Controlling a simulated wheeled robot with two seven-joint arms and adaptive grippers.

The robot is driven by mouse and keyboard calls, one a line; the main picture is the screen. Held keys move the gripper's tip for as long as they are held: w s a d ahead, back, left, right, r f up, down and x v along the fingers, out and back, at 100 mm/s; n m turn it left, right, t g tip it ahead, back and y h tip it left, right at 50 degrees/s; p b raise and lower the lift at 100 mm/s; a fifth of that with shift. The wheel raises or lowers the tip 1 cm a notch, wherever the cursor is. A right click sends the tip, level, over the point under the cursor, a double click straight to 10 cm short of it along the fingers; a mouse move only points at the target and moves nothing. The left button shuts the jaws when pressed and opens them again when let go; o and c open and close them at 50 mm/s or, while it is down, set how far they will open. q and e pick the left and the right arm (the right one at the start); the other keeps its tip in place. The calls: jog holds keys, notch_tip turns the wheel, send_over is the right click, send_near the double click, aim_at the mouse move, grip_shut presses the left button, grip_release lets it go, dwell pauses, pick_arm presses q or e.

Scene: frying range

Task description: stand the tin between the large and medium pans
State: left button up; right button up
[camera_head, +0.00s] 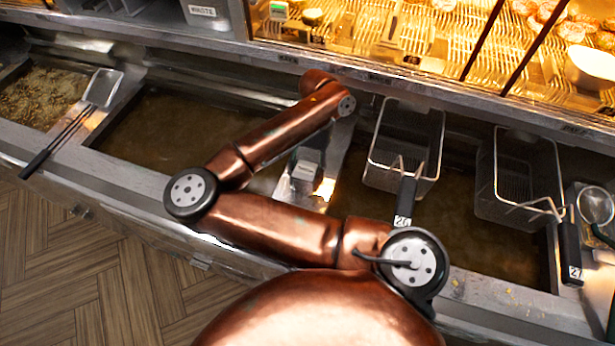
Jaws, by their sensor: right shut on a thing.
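My copper right arm reaches across the range and folds back at the wrist. My right gripper is largely hidden behind my own forearm; its fingertips do not show clearly. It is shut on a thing. A small grey boxy thing (308,166) shows just below the forearm, over the metal strip between two oil vats; it may be the tin, but its outline is unclear. I cannot tell whether it touches the strip. No pans labelled large or medium can be made out; the wide oil vat (150,130) lies left of the strip. My left gripper is not in view.
Wire baskets (408,140) and (515,175) with black handles hang over the right vat (455,235). A skimmer (103,88) lies across the left divider. A lit food display (400,30) borders the back. A round strainer (595,205) is at far right.

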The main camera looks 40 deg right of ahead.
jog(key=shift+w, duration=0.15)
jog(key=shift+f+b, duration=0.2)
jog(key=shift+b, duration=0.1)
jog(key=o, duration=1.4)
jog(key=shift+r, duration=0.1)
jog(key=shift+r+p, duration=0.2)
jog(key=shift+p, duration=0.2)
jog(key=v, duration=1.1)
jog(key=shift+d+r+p, duration=0.2)
jog(key=shift+r+p, duration=0.15)
